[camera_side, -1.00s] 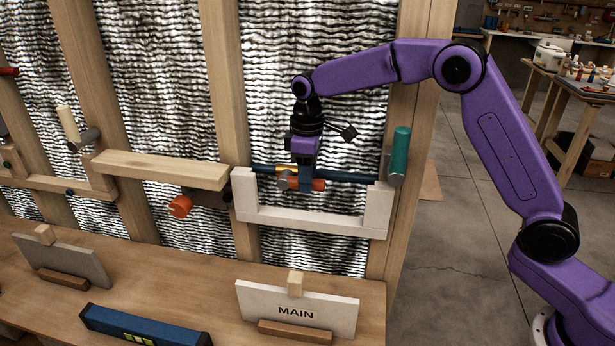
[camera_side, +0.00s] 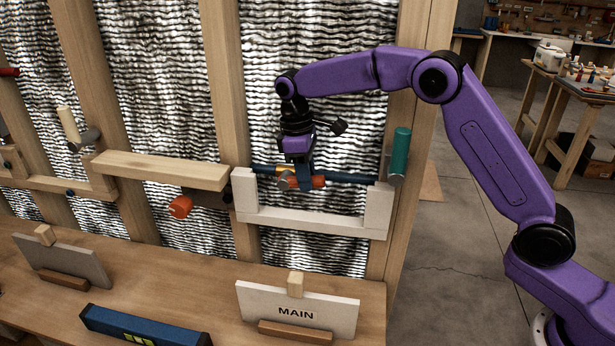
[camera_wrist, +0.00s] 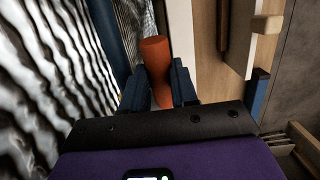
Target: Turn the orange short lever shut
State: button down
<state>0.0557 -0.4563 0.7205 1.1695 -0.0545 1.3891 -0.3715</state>
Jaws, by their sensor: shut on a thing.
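The orange short lever (camera_side: 319,182) sits on a valve on the dark blue pipe (camera_side: 352,177), inside the white frame. It points roughly to the right in the side view. My gripper (camera_side: 305,184) reaches down to it from above, tilted, with its blue fingers partly covering the lever. In the wrist view the orange lever (camera_wrist: 154,52) stands between my two blue fingers (camera_wrist: 158,80), which are shut on it. The far side of the valve is hidden.
The white frame (camera_side: 310,222) surrounds the valve at the sides and below. A green handle (camera_side: 400,151) stands to the right. A MAIN sign (camera_side: 298,311) stands on the bench below.

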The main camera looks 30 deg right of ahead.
jog(key=shift+w+a+r+g+h, duration=0.15)
jog(key=shift+r+g+h, duration=0.15)
jog(key=shift+g+h, duration=0.2)
jog(key=c, duration=1.1)
grip_release()
jog(key=shift+c, duration=0.2)
jog(key=shift+v, duration=3.75)
jog(key=shift+r, duration=0.1)
